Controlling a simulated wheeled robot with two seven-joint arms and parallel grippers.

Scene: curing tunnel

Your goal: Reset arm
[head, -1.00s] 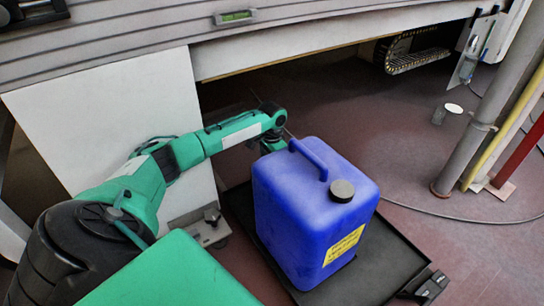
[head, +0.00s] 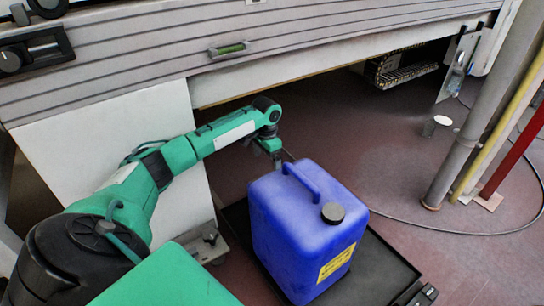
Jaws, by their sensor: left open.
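My left arm reaches in from the left in the head view, and my left gripper (head: 277,162) points down just behind the back left edge of a blue canister (head: 285,235). The gripper looks small and partly hidden by the canister's handle and top; it is open and I see nothing held in it. The canister stands upright with a dark cap (head: 333,212), a moulded handle (head: 300,180) and a yellow label (head: 337,262). My right gripper is not in view.
The canister stands on a black tray (head: 375,270). A grey slatted panel (head: 150,60) with a green level (head: 230,49) spans the top. A white board (head: 110,150) stands behind my arm. Pipes (head: 480,120), a cable and a small white-topped cup (head: 440,122) are at right. Floor between is clear.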

